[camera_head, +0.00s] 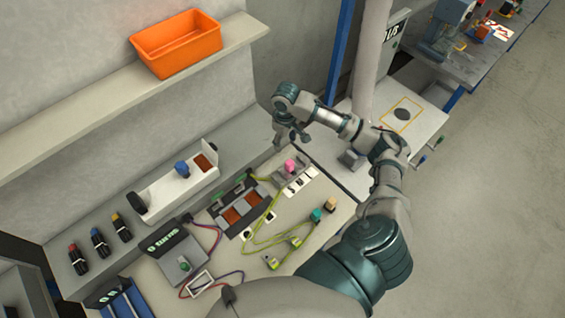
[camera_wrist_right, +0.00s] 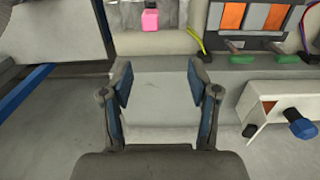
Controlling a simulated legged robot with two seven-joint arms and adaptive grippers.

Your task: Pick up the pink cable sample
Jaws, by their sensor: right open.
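The pink cable sample (camera_head: 291,164) is a small pink piece on a grey holder at the far right part of the bench panel. It also shows at the top of the right wrist view (camera_wrist_right: 150,19), left of centre. My right gripper (camera_head: 292,137) is just above and behind it in the head view, apart from it. In the right wrist view the gripper (camera_wrist_right: 160,83) is open, with nothing between its fingers. The pink piece lies beyond the fingertips there. My left gripper is not in view.
An orange bin (camera_head: 177,44) sits on the shelf. A white device with a blue knob (camera_head: 182,169) stands on the back ledge. Yellow-green cables (camera_head: 258,240) and a grey box with orange panels (camera_head: 241,207) lie near the pink piece. Red, blue and yellow parts stand at left.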

